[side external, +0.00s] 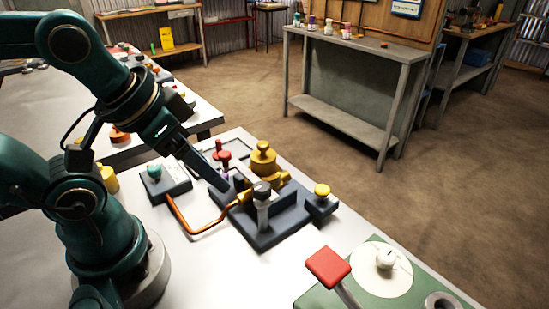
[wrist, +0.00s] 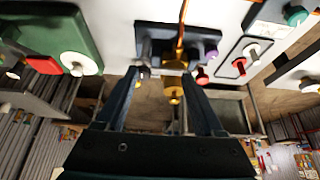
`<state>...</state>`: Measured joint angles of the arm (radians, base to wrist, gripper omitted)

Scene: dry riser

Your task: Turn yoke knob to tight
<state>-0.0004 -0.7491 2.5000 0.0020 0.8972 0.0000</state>
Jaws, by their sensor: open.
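I cannot tell for sure which is the yoke knob. My gripper (side external: 226,184) is tilted down over the plate's left side, beside the post. In the wrist view my gripper (wrist: 160,74) is open with nothing held. The dark knob (wrist: 143,72) and the yellow fitting (wrist: 174,92) show between the fingers; contact cannot be told.
An orange hose (side external: 197,230) curves left of the plate. A teal knob on a grey block (side external: 166,184) and a red knob (side external: 224,156) stand nearby. A green board (side external: 388,290) with a red-headed handle (side external: 328,265) lies at front right. Bare table (side external: 210,270) shows in front.

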